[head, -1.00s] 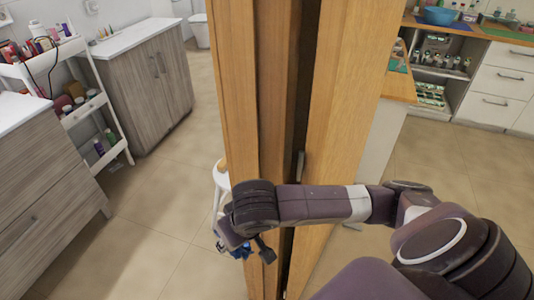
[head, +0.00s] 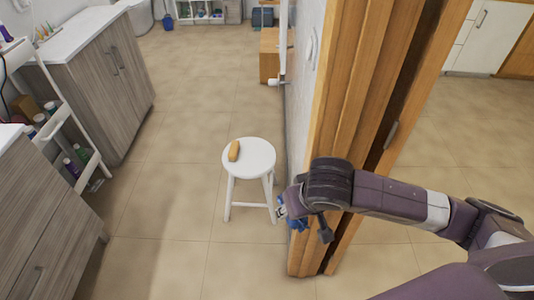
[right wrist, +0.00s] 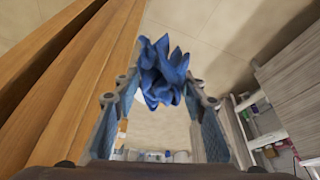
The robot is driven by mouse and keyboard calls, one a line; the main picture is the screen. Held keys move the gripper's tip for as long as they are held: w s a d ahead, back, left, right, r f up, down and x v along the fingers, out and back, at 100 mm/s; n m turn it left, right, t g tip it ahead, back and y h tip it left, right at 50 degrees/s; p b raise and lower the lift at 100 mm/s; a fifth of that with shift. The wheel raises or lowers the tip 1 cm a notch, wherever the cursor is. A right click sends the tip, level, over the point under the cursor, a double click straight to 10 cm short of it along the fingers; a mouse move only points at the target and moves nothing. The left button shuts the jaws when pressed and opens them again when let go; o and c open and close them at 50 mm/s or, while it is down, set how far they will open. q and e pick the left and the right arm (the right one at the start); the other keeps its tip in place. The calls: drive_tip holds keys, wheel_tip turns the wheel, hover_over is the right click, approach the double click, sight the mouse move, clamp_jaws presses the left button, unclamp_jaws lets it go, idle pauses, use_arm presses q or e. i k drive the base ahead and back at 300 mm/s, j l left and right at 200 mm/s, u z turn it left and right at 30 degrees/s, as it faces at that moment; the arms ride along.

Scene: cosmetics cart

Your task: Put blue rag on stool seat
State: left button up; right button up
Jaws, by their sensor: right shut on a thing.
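My right gripper (head: 292,208) comes in from the right in the head view. It is shut on the crumpled blue rag (head: 297,224), which is partly hidden behind the gripper and wrist. In the right wrist view the blue rag (right wrist: 166,72) is bunched between the fingertips of the gripper (right wrist: 163,98). A white round stool (head: 258,160) stands on the floor just left of and beyond the gripper. A yellow-brown oblong item lies on the left part of its seat. The rag is apart from the seat. My left gripper is not in view.
A wooden door frame (head: 350,110) stands close beside my right arm. A yellow-brown item (head: 234,151) takes up part of the seat. Grey cabinets (head: 105,80) and a white shelf cart (head: 68,130) line the left. The tiled floor between cabinets and stool is clear.

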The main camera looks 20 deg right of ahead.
sight(258, 156)
drive_tip(key=i+j+z, duration=0.35)
drive_tip(key=j+z, duration=0.15)
drive_tip(key=i+j+z, duration=0.15)
drive_tip(key=j+z, duration=0.15)
drive_tip(key=j, duration=0.15)
drive_tip(key=i+j+z, duration=0.4)
drive_tip(key=j, duration=0.25)
drive_tip(key=i+j+z, duration=0.45)
drive_tip(key=j, duration=0.35)
drive_tip(key=i+j+z, duration=0.2)
drive_tip(key=j, duration=0.25)
drive_tip(key=i+j+z, duration=0.2)
drive_tip(key=j, duration=0.25)
drive_tip(key=j+z, duration=0.25)
drive_tip(key=j, duration=0.2)
drive_tip(key=i+j+z, duration=0.2)
drive_tip(key=j, duration=0.3)
drive_tip(key=k, duration=0.1)
